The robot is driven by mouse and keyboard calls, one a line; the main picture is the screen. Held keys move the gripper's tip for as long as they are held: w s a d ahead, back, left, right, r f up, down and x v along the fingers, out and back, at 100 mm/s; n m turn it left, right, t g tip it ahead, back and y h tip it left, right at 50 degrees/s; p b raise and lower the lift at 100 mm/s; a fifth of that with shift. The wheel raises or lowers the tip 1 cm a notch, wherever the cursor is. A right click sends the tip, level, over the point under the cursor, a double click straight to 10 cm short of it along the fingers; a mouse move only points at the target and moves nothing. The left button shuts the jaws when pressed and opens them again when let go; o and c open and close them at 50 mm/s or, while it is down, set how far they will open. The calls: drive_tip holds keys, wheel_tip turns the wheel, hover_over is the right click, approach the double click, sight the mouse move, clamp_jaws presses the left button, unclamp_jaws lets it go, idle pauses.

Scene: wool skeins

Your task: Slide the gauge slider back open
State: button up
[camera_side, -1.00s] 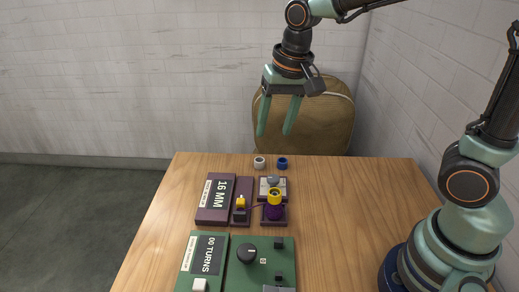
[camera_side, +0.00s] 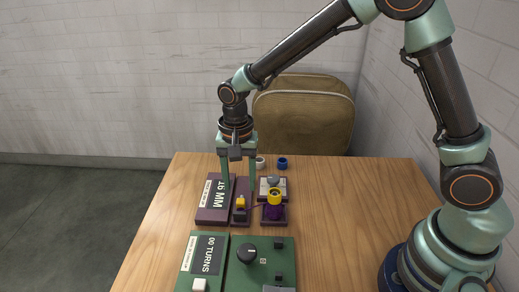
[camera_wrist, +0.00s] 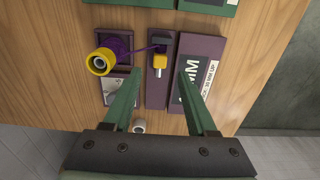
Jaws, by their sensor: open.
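The gauge slider (camera_side: 240,202) has a yellow knob and sits on a narrow purple strip. In the wrist view the yellow slider (camera_wrist: 160,62) stands against a dark block at the upper end of the strip, with a pale pin below it. A purple thread runs to it from the yellow-topped spool (camera_wrist: 100,62). A purple display panel (camera_side: 214,200) reading "16 MM" lies beside the strip. My gripper (camera_side: 239,182) is open and empty, pointing down just above the strip. Its fingers (camera_wrist: 160,88) straddle the strip, apart from the slider.
A green panel (camera_side: 262,283) with a black knob (camera_side: 246,253) and a "00 TURNS" display (camera_side: 208,255) lies nearer the camera. A white ring (camera_side: 261,162) and a blue ring (camera_side: 282,163) sit behind the spool. The table's right side is bare.

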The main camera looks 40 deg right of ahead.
sight(241, 200)
wheel_tip(241, 200, down, 6)
drive_tip(key=shift+r, duration=0.15)
drive_tip(key=shift+c, duration=0.3)
clamp_jaws()
idle(1.3)
